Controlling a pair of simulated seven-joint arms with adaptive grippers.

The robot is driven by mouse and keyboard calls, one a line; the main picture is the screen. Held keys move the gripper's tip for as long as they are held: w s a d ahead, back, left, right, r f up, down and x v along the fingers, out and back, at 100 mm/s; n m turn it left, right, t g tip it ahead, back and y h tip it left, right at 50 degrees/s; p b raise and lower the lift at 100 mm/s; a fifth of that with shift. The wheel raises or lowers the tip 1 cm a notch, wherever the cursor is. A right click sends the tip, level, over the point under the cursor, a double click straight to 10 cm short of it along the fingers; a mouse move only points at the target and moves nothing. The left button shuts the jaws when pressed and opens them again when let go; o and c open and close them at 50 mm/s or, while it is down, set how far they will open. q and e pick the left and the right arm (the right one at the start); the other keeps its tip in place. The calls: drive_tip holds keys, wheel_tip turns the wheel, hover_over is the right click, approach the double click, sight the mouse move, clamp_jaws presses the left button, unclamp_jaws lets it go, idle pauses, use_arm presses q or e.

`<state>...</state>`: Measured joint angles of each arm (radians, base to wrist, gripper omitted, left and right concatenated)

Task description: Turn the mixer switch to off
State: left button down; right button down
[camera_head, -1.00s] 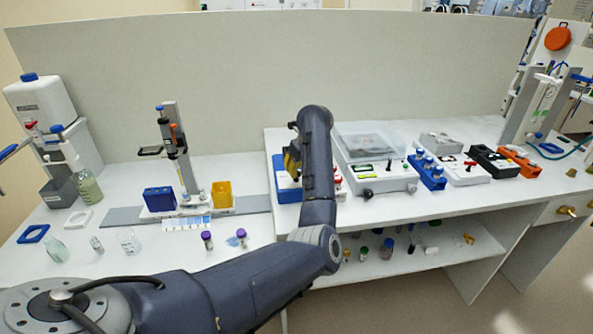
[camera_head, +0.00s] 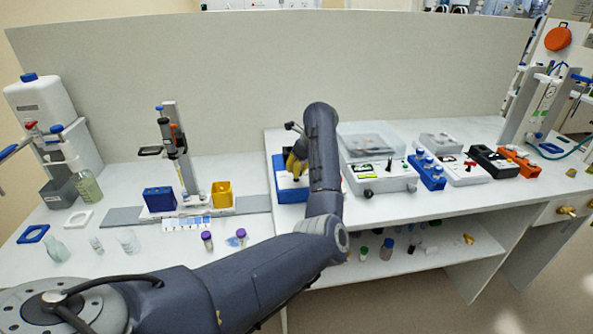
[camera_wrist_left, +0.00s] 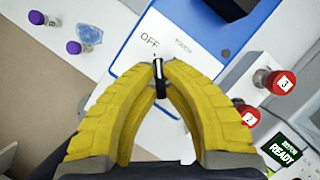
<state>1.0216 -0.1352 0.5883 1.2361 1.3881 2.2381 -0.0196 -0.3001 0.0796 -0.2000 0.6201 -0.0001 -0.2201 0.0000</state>
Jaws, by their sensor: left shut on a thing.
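The mixer (camera_head: 282,178) is a blue box with a white top face, left of centre on the raised bench. My left arm partly covers it. In the left wrist view its face (camera_wrist_left: 185,22) carries the words OFF and TOUCH. The small dark switch (camera_wrist_left: 160,82) with a pale line is between my fingertips, its upper end below the word OFF. My left gripper (camera_wrist_left: 160,74), with yellow fingers, is shut on the switch; it also shows over the mixer in the head view (camera_head: 296,164). The exact setting is hard to tell. My right gripper is not visible.
Right of the mixer stands a white device with a clear lid (camera_head: 375,140). Purple-capped vials (camera_head: 208,240) stand on the lower bench to the left. A tall panel (camera_head: 270,75) closes the back.

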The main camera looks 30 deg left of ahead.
use_arm(q)
drive_tip(key=shift+n+g, duration=0.5)
drive_tip(key=shift+n, duration=0.7)
drive_tip(key=c, duration=1.5)
unclamp_jaws()
drive_tip(key=v, duration=1.2)
drive_tip(key=shift+w+a, duration=0.1)
